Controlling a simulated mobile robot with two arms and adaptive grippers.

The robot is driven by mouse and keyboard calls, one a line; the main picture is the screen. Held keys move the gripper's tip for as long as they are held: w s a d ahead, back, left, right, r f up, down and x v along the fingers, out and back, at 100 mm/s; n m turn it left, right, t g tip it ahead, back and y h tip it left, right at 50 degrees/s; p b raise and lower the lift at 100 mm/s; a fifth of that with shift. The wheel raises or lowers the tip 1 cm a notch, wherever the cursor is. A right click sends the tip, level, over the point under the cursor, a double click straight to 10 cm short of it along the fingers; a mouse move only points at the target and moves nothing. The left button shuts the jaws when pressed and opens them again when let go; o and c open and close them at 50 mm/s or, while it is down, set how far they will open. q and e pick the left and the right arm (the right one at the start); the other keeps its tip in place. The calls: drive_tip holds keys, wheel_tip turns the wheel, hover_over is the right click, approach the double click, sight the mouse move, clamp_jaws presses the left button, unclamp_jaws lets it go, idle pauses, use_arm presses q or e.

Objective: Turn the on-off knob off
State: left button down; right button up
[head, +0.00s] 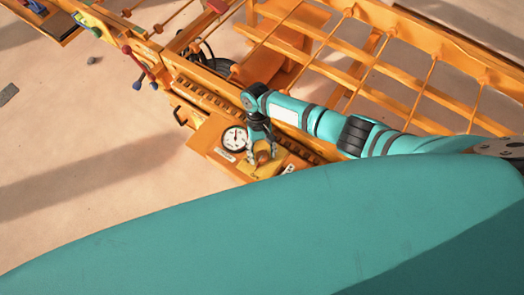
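The on-off knob (263,158) is a small brown-orange knob on a yellow plate (256,171) on the orange control panel of the machine. My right gripper (262,154) points down at it, with its fingers on either side of the knob. The view is too small to tell whether the fingers touch or grip it. The wrist covers the area just behind the knob, and the knob's setting is not readable. My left gripper is not in view.
A round white gauge (235,138) sits on the panel just left of the knob. Orange frame bars (370,60) fill the upper right. Red and blue levers (138,68) stand at the upper left. Sandy floor (70,150) lies open at the left.

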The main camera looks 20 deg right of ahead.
drive_tip(key=shift+o, duration=0.6)
drive_tip(key=v, duration=1.2)
